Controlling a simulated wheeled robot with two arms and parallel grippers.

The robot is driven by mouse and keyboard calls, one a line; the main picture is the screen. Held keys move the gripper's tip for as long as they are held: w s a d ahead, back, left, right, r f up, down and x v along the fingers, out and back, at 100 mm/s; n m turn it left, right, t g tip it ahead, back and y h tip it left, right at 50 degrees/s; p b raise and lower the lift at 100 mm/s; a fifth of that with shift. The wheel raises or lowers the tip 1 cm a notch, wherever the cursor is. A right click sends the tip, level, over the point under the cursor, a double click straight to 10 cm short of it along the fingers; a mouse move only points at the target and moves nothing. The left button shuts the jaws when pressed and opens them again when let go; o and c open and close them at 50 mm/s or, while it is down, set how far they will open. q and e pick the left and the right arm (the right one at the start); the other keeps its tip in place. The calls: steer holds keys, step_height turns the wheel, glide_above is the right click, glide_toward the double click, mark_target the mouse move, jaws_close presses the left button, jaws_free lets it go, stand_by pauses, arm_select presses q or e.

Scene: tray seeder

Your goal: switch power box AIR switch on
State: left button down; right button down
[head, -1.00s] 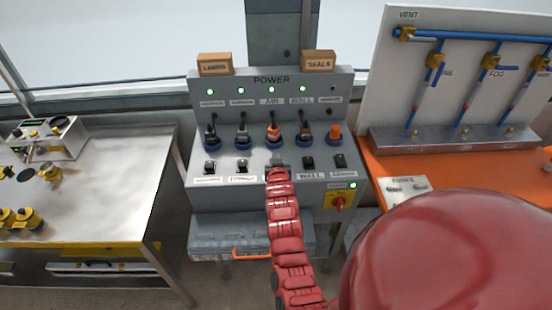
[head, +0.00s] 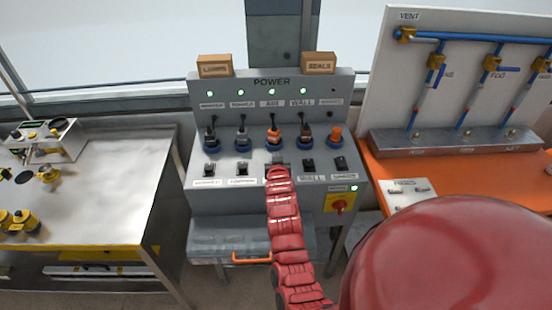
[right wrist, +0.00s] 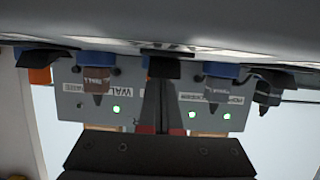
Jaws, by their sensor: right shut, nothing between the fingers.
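The grey power box (head: 200,130) stands in the middle of the head view, with a row of plugs above a row of black switches. The AIR plug (head: 273,137) is orange in a blue socket, and the green AIR lamp (head: 272,91) above it is lit. My right gripper (head: 277,164) is shut and empty at the AIR switch position, hiding that switch and its label; I cannot tell whether it touches. In the right wrist view its shut fingers (right wrist: 160,98) point at the box, near dark switch parts. My left gripper is not in view.
The WALL switch (head: 308,165) is close on the right, another switch (head: 243,167) on the left. A red main knob (head: 339,207) is at lower right. A metal table (head: 110,190) stands left, an orange bench (head: 440,190) right.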

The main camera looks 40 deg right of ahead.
steer(key=r, duration=0.2)
steer(key=w+r, duration=0.1)
steer(key=shift+d+r, duration=0.25)
steer(key=r+b+v, duration=0.1)
steer(key=b+v, duration=0.2)
steer(key=v, duration=0.7)
steer(key=shift+r, duration=0.15)
